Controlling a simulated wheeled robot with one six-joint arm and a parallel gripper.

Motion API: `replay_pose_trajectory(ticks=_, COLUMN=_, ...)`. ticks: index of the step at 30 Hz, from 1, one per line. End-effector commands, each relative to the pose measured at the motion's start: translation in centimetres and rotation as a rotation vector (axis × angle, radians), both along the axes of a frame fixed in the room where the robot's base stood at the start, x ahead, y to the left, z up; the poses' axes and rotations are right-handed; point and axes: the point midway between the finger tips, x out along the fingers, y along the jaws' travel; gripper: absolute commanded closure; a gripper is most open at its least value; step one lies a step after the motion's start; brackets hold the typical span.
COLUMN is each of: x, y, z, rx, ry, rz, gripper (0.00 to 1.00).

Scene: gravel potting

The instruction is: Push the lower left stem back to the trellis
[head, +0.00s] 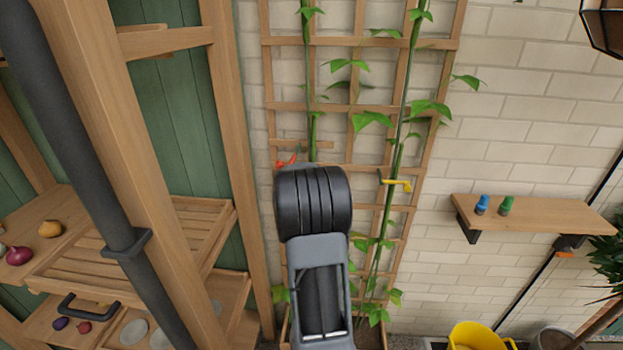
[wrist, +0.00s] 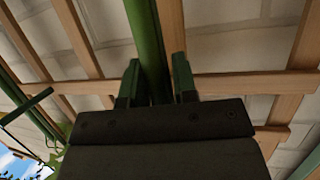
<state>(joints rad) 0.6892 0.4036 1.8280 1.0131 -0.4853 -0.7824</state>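The wooden trellis (head: 353,42) stands against the brick wall, and its slats (wrist: 225,86) fill the wrist view. The left stem (head: 312,132) runs up it; its lower part is hidden behind my arm in the head view. In the wrist view a thick green stem (wrist: 149,42) passes between the two dark green fingers of my gripper (wrist: 158,78). The fingers stand apart, one on each side of the stem. Whether they press on it cannot be told. The right stem (head: 398,140) climbs the trellis with a yellow clip (head: 398,184) beside it.
A red clip (head: 287,161) shows just above my arm, near the left stem. A wooden shelf unit (head: 120,110) stands close on the left. A wall shelf (head: 540,214) with a blue and a green clip is on the right. A yellow bucket (head: 480,336) is below.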

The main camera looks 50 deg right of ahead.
Motion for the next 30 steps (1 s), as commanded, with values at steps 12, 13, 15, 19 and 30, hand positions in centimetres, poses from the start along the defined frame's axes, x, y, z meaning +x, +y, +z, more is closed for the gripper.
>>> replay_pose_trajectory(ticks=12, x=-0.1, y=0.2, z=0.0, rx=0.002, ry=0.001, rz=-0.002, gripper=0.59)
replay_pose_trajectory(ticks=13, x=-0.2, y=0.3, z=0.0, rx=0.002, ry=0.0, rz=-0.001, gripper=0.59)
replay_pose_trajectory(ticks=15, x=-0.4, y=0.9, z=0.3, rx=0.002, ry=0.0, rz=0.0, gripper=0.59)
replay_pose_trajectory(ticks=19, x=-1.2, y=2.7, z=1.0, rx=0.001, ry=-0.001, rz=0.001, gripper=0.59)
replay_pose_trajectory(ticks=30, x=-4.1, y=8.9, z=3.7, rx=0.001, ry=-0.001, rz=0.002, gripper=0.59)
